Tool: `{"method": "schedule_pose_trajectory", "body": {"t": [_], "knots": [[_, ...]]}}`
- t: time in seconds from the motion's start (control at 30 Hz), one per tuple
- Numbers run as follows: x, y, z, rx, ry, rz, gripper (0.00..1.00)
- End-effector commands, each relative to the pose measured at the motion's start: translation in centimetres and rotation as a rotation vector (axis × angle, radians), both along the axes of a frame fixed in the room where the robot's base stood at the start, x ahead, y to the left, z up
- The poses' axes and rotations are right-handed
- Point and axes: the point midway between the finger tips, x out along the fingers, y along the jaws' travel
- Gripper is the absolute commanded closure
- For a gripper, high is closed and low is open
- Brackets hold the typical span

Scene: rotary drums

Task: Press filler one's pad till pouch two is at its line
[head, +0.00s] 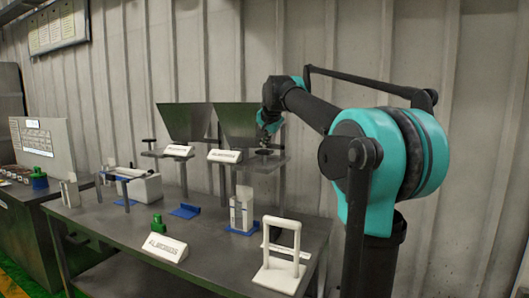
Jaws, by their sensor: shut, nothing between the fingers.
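Two grey funnel-shaped fillers stand at the back of the table, a left one (186,122) and a right one (232,120). Each has a white label on its front, too small to read. A dark knob-like pad (149,143) sticks up beside the left filler. My gripper (265,146) is shut and empty, pointing down just right of the right filler, over its side plate (272,163). Whether it touches a pad there I cannot tell. A white upright pouch (242,212) stands on a blue base below the right filler. Its line and fill level are unclear.
A white frame stand (280,262) is at the table's front right. A green knob (157,224) and white sign (166,248) sit at the front. A white box (143,188) and small white items are at left.

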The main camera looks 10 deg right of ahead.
Motion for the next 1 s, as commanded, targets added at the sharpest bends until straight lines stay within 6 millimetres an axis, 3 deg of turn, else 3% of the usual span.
{"method": "schedule_pose_trajectory", "body": {"t": [1.0], "knots": [[-0.01,0.0,-1.1,0.0,0.0,0.0,1.0]]}}
